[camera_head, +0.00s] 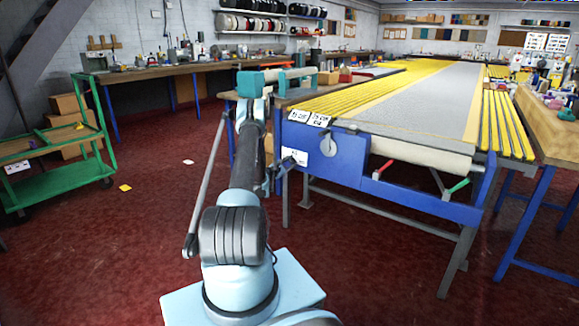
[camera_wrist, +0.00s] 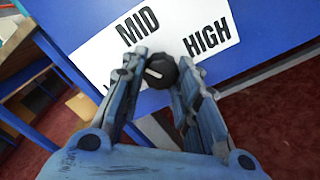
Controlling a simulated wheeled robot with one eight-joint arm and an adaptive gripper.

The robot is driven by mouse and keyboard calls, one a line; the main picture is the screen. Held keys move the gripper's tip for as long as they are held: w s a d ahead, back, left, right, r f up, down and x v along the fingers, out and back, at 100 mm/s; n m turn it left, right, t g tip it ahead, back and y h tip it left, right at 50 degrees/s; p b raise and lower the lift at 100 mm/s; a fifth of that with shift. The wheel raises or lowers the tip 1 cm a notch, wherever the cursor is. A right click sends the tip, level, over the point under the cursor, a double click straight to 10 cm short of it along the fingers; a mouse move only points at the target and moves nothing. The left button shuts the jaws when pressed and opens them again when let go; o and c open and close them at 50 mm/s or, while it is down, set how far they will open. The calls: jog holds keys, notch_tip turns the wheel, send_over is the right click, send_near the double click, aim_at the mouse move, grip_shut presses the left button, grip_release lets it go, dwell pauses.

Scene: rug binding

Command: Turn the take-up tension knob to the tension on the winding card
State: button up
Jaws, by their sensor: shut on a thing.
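The black take-up tension knob (camera_wrist: 161,70) shows in the wrist view on a white scale plate (camera_wrist: 100,60) fixed to a blue panel. The plate reads MID and HIGH; a third word at lower left is mostly hidden by a finger. The knob's white mark lies toward the left, seemingly between that hidden word and MID. My gripper (camera_wrist: 162,78) is shut on the knob, one finger on each side. In the head view my gripper (camera_head: 284,167) is at the plate (camera_head: 299,156).
The blue-framed table (camera_head: 340,155) carries yellow and grey material. A red-handled lever (camera_head: 383,169) and a green-handled lever (camera_head: 457,187) stick out at its front. A green cart (camera_head: 75,190) stands left. Red floor between is mostly clear, with a yellow scrap (camera_head: 125,188).

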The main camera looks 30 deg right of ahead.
jog(key=m, duration=0.6)
dwell(0.6)
jog(key=o, duration=1.1)
jog(key=shift+c, duration=0.2)
jog(key=v, duration=0.7)
jog(key=shift+a, duration=0.3)
